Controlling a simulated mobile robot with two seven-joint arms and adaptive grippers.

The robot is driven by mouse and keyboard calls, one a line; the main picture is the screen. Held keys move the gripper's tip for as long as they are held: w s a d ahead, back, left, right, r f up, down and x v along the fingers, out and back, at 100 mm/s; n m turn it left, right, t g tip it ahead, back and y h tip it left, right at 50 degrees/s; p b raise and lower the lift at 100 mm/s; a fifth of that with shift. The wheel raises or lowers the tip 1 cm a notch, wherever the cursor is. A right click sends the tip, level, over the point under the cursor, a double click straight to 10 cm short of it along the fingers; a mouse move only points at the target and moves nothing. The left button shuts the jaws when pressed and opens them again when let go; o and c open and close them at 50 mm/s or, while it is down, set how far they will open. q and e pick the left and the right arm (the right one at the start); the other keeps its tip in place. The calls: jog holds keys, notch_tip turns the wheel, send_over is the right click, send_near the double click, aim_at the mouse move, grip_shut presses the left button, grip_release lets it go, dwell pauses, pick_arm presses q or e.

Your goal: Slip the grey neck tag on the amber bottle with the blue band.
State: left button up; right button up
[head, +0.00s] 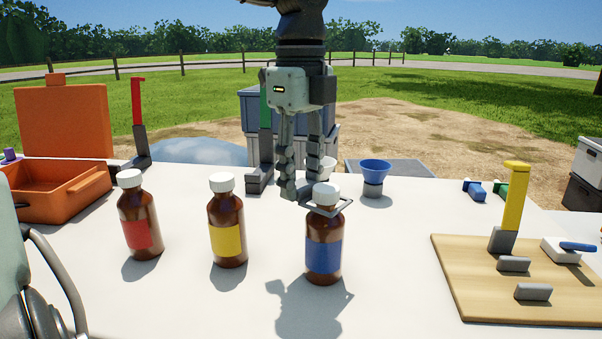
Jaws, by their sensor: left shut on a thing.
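The amber bottle with the blue band (323,256) stands upright on the white table and has a white cap (326,194). The grey neck tag (335,214) is a flat, thin frame at the height of the bottle's neck, just under the cap. Its front edge passes in front of the bottle and it appears to be around the neck; its back side is hidden by the cap. My left gripper (303,192) points down just behind and left of the cap, shut on the tag's left rear side. My right gripper is not in view.
Amber bottles with a yellow band (228,241) and a red band (141,234) stand to the left. A blue funnel (375,167) stands behind right. A wooden board (470,290) with a yellow-handled upright (514,200) is at right. An orange case (50,205) is at far left.

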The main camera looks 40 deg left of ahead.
pick_arm(q)
jog(key=o, duration=0.8)
jog(key=shift+o, duration=0.2)
notch_tip(320, 180, up, 12)
dwell(0.7)
